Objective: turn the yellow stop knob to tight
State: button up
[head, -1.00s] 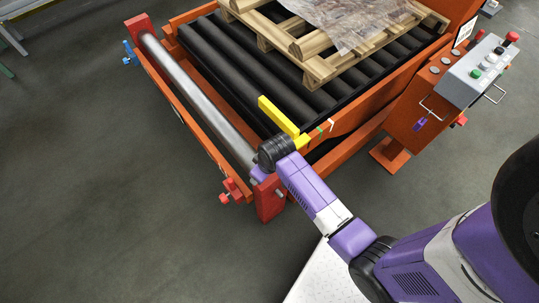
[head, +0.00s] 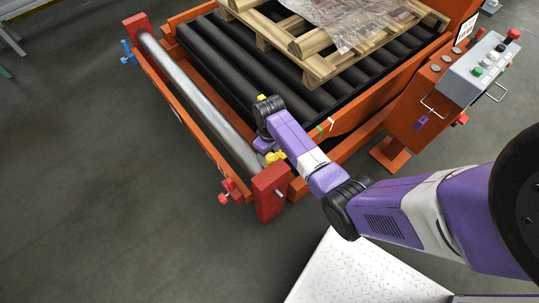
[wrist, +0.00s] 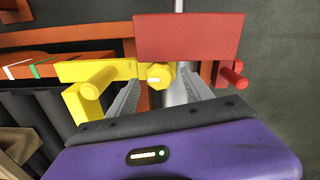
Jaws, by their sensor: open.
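The yellow stop knob (wrist: 158,72) is a small faceted knob with a pale mark on its face, in the middle of the wrist view. It also shows in the head view (head: 276,157), just beside my wrist. My gripper (wrist: 160,88) is open, with one finger on each side of the knob. I cannot tell whether either finger touches it. A yellow stop bar (wrist: 97,70) with a round peg lies left of the knob in the wrist view. In the head view my arm hides most of that bar, and my fingers are mostly hidden.
A red end block (head: 269,192) stands close to the knob. A red knob (head: 230,190) sticks out from the orange frame. A steel roller (head: 195,100) runs along the frame. A wooden pallet (head: 318,68) rests on black rollers. A control box (head: 478,70) stands at right.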

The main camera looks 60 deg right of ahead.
jog(key=shift+f, duration=0.4)
grip_shut()
jog(key=shift+m, duration=0.3)
jog(key=shift+r+m+p, duration=0.15)
jog(key=shift+m+p, duration=0.7)
jog(key=shift+m, duration=0.35)
jog(key=shift+m+p, duration=0.5)
jog(key=shift+m, duration=1)
